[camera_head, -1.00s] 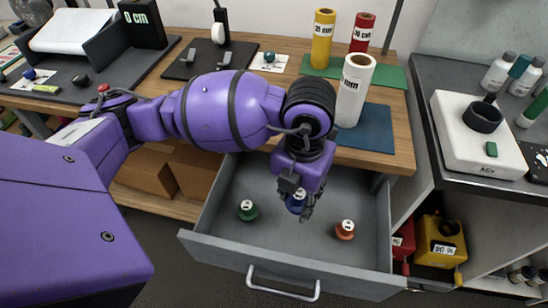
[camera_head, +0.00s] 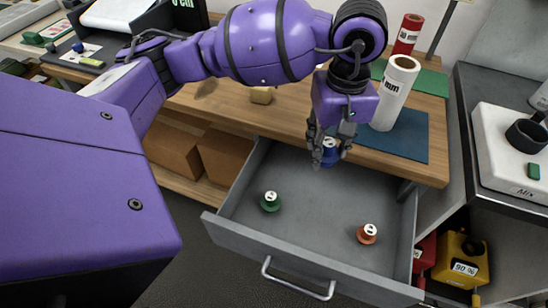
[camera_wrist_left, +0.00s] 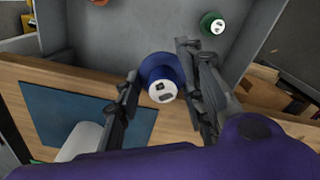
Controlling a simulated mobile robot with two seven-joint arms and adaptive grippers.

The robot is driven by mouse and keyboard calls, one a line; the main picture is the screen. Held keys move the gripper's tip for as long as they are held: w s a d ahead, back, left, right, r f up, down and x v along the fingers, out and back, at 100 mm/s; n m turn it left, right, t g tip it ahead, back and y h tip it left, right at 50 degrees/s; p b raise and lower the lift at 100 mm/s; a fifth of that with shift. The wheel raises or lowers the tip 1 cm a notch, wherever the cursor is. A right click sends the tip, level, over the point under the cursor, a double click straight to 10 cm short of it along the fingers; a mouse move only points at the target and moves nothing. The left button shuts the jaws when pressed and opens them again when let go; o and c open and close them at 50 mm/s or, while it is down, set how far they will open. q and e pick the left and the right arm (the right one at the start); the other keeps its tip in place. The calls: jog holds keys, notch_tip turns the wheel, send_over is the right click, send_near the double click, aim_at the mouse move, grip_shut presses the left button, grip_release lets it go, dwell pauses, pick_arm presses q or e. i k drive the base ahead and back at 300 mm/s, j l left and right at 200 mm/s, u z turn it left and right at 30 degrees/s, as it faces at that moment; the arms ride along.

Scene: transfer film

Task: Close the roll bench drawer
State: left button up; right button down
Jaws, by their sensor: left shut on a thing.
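The grey roll bench drawer (camera_head: 310,215) is pulled out from under the wooden bench, with a bar handle (camera_head: 298,280) on its front. A green spool (camera_head: 270,201) and an orange spool (camera_head: 367,234) stand inside, apart from each other. My left gripper (camera_head: 329,158) is shut on a blue spool (camera_head: 330,150), above the back of the drawer near the bench edge. The wrist view shows the blue spool (camera_wrist_left: 160,82) between both fingers, its white top facing the camera. My right gripper is not in view.
A yellow container (camera_head: 460,262) stands right of the drawer. Cardboard boxes (camera_head: 222,155) sit on the shelf at left.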

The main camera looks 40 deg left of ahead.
aim_at(312, 237)
jog(key=k, duration=1.05)
jog(key=z, duration=0.05)
